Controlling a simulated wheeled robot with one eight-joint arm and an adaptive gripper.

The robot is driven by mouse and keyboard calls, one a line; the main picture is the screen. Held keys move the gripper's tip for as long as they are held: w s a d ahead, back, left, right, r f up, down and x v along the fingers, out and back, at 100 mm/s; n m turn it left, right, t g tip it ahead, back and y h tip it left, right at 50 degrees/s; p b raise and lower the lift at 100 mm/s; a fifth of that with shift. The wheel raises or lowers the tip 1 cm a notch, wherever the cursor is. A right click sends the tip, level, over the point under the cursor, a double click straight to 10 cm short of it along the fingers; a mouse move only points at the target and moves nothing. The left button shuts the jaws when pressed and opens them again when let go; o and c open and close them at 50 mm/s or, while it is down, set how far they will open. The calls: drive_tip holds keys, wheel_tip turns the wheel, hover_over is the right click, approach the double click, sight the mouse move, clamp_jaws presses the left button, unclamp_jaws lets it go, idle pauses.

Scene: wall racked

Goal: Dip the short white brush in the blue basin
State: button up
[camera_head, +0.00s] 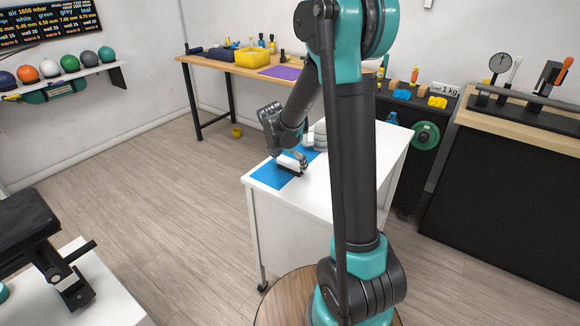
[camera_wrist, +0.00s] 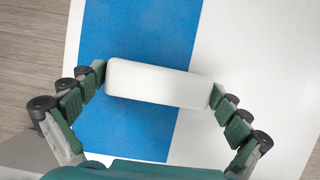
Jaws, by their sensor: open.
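My gripper (camera_head: 291,162) is low over a white table at the end of my arm. In the wrist view its fingers (camera_wrist: 158,84) are spread wide, with a smooth white block (camera_wrist: 160,84) lengthwise between them. The fingertips are close to the block's two ends; I cannot tell whether they touch. The block lies across the edge of a flat blue mat (camera_wrist: 130,35). A slim white-handled tool (camera_head: 514,68) stands on the right bench; it is too small to tell whether it is the short white brush. No blue basin can be made out.
The white table (camera_head: 262,208) bears the blue mat and a grey-white stack (camera_head: 320,135) behind my gripper. A wooden bench at the back holds a yellow bin (camera_head: 252,57). A dark unit at right carries a green disc (camera_head: 426,136).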

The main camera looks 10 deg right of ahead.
sight(290, 160)
drive_tip(key=c, duration=0.9)
drive_tip(key=shift+o, duration=0.2)
wheel_tip(290, 160, up, 20)
